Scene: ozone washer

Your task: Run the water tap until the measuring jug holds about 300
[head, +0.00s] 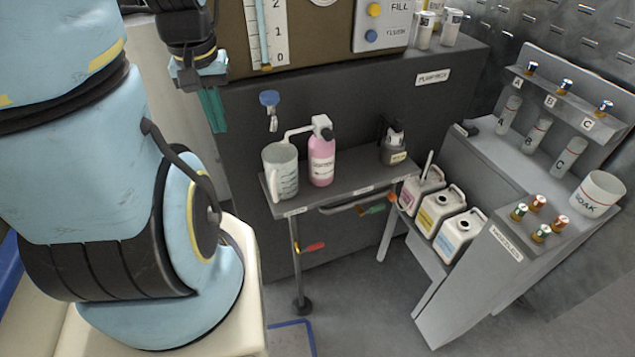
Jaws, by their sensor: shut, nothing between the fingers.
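The measuring jug (281,172) stands upright on the grey shelf, a translucent grey-white vessel with dark graduation marks. Its fill level is too small to read. The water tap with a blue knob (269,98) sticks out of the dark cabinet just above the jug, its spout over the jug's mouth. I cannot make out a water stream. My gripper (213,112) hangs at the upper left with its teal fingers pointing down, shut and empty. In the picture it is left of the tap and apart from it.
A pink bottle (322,160) stands right beside the jug, and a dark bottle (394,150) farther right on the shelf (350,181). Red (313,246) and green (376,209) handles sit below. Canisters (438,210) stand lower right. A FILL panel (383,22) is above.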

